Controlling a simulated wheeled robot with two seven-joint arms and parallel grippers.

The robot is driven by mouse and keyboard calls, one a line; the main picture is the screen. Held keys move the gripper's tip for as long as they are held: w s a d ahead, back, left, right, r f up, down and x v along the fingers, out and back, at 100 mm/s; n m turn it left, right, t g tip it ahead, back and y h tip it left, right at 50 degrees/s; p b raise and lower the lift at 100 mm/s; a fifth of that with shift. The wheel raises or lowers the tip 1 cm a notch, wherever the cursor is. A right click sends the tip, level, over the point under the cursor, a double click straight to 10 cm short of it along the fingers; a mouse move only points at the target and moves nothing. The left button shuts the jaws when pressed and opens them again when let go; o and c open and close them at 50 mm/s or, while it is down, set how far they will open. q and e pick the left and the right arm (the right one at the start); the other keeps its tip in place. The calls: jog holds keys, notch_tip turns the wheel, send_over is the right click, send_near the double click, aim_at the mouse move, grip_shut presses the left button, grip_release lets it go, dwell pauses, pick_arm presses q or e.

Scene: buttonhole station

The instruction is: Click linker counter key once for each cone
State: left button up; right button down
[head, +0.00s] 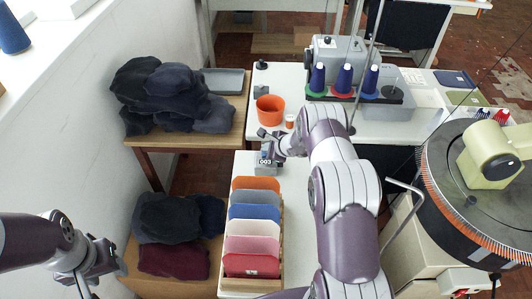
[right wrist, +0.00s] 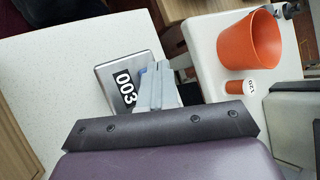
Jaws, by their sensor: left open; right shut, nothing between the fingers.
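The grey linker counter (head: 264,169) stands on the white table and reads 003; in the right wrist view the counter (right wrist: 118,88) shows the same number. My right gripper (head: 268,150) is shut and empty at the counter, and its fingers (right wrist: 157,85) cover the counter's right side. The key is mostly hidden, so I cannot tell whether it is pressed. Three dark blue cones, a left one (head: 317,78), a middle one (head: 344,80) and a right one (head: 370,80), stand upright on the yarn stand. My left gripper (head: 108,256) is open and empty at lower left.
A rack of coloured panels (head: 254,212) lies in front. Dark garments (head: 165,95) fill the left tables. The round linking machine (head: 445,190) is at right.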

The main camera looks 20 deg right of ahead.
jog(key=shift+f+b, duration=0.35)
jog(key=shift+b, duration=0.05)
jog(key=shift+r, duration=0.1)
dwell(0.6)
jog(key=shift+r+p, duration=0.4)
jog(key=shift+r, duration=0.5)
jog(key=shift+r+p, duration=1.3)
jog(key=shift+r, duration=1.2)
